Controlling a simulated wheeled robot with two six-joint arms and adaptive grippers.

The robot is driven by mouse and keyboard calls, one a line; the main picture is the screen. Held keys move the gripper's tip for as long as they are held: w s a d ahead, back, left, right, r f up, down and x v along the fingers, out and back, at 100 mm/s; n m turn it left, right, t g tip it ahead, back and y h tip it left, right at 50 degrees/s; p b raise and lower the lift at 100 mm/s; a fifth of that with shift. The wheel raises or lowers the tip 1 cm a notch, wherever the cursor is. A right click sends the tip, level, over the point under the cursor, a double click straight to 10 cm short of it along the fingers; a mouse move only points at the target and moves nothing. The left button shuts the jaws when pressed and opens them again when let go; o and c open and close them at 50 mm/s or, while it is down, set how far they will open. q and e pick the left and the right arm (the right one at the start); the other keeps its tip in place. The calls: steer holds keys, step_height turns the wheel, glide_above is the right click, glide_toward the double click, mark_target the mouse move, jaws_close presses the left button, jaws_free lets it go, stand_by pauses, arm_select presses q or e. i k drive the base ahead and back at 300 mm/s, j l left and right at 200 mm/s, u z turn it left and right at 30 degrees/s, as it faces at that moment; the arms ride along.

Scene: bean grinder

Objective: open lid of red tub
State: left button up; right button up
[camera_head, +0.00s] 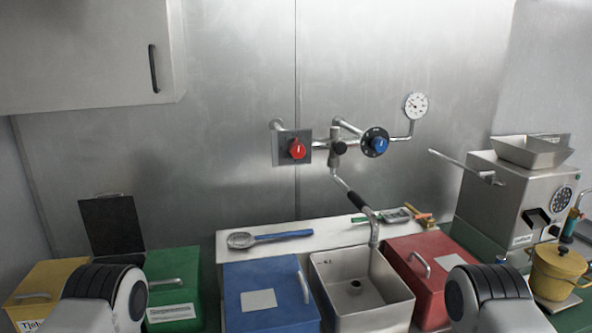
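The red tub (440,254) stands on the counter just right of the sink. Its red top is flat and looks closed, with a metal bar handle (420,262) on its left part. My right arm's rounded grey and black link covers the tub's lower right part. My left arm's link shows at the lower left, in front of the yellow and green tubs. Neither gripper's fingers show in this view.
The steel sink (362,316) with its faucet (360,204) separates the red tub from the blue tub (262,286). A green tub (176,268) and a yellow tub (48,280) stand at left. The grinder machine (500,205) and a yellow pot (556,270) stand at right.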

mark_target(431, 255)
steer(key=u, duration=1.1)
steer(key=z, duration=1.95)
